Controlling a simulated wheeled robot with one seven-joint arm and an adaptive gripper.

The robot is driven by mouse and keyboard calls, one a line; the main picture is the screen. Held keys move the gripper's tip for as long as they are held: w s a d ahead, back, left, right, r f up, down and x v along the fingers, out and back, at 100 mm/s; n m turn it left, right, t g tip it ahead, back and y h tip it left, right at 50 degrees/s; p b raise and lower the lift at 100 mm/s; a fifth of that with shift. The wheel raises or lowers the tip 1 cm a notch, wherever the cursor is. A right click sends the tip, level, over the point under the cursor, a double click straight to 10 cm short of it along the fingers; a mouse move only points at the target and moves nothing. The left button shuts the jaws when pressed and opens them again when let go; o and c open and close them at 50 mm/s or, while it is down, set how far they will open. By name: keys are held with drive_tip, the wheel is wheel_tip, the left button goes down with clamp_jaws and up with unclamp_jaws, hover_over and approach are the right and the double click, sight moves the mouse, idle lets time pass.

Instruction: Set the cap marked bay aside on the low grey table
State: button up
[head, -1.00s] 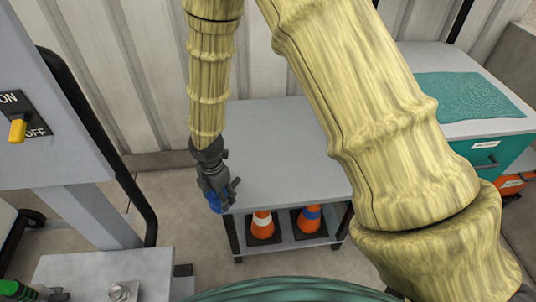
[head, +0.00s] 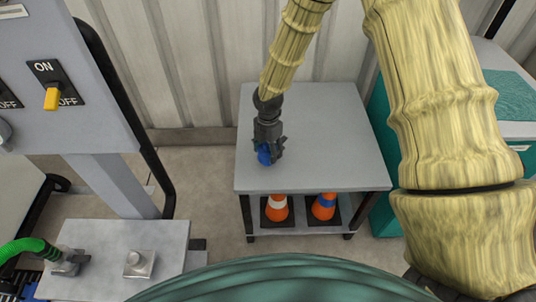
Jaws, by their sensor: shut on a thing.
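My gripper (head: 268,148) is shut on a blue cap (head: 264,156), which shows only in part below the fingers. No marking on the cap can be read. The gripper points down over the left half of the low grey table (head: 340,150). I cannot tell whether the cap touches the tabletop or hangs just above it. The rest of the tabletop is bare.
Two orange cones (head: 277,207) stand on the table's lower shelf. A teal cabinet (head: 384,216) is close on the right. On the left are a grey panel with a yellow switch (head: 52,98), a green hose (head: 24,248) and a metal fitting (head: 139,263) on a grey plate.

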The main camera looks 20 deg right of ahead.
sight(268, 155)
drive_tip(key=shift+f, duration=1.55)
drive_tip(key=shift+f, duration=0.15)
drive_tip(key=o, duration=1.1)
wheel_tip(268, 155, up, 12)
drive_tip(key=shift+r, duration=0.2)
